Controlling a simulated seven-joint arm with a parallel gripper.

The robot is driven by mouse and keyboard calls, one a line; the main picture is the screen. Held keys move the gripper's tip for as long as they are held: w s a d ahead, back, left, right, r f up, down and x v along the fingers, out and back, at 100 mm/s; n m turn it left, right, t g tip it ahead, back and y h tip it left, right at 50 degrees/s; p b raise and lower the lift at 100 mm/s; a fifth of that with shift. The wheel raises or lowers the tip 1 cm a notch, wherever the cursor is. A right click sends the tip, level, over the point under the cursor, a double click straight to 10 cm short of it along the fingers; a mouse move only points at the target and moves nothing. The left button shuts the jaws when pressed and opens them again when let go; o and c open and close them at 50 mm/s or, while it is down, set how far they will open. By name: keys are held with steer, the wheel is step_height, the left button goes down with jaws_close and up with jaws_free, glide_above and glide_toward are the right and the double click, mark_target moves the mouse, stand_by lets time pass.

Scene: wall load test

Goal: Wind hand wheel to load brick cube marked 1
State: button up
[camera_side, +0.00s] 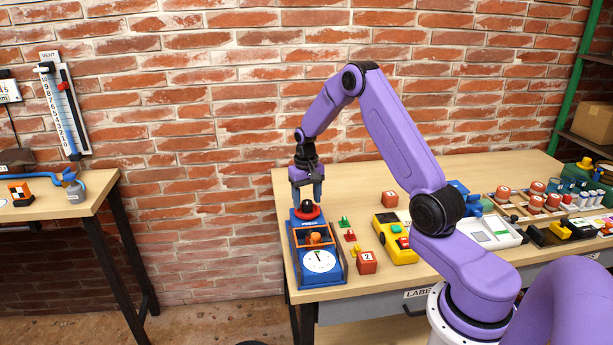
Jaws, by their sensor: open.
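My gripper (306,190) points down over the back of a blue test machine (338,278) at the table's left end. Its jaws are open, with a finger on each side above a red ring-shaped wheel (306,213). I cannot tell whether the fingers touch the wheel. The machine has a white round dial (320,261) in front and an orange frame with a small orange-brown part (315,238) in the middle.
A yellow device (396,240) and a white tray (492,232) stand farther right. The right end is crowded. Bare tabletop (345,180) lies behind the machine. A brick wall stands behind.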

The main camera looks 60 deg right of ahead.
mark_target(306, 202)
step_height(306, 202, up, 17)
steer(key=shift+a, duration=0.15)
steer(key=shift+a+f, duration=0.1)
steer(key=shift+f, duration=0.05)
stand_by(0.5)
steer(key=s+a+r+n, duration=0.1)
steer(key=s+a+n, duration=0.35)
steer(key=a, duration=0.65)
steer(key=s+a+n, duration=0.4)
steer(key=s+a, duration=0.2)
steer(key=a, duration=0.4)
steer(key=s+a+f+n, duration=0.1)
steer(key=s+n, duration=0.4)
steer(key=s, duration=0.7)
steer(key=s+a+f+n, duration=0.2)
steer(key=s+a+n, duration=0.1)
steer(key=s, duration=0.9)
steer(key=shift+a+f+n+y, duration=0.15)
steer(key=shift+n+y, duration=0.15)
steer(key=shift+n, duration=0.55)
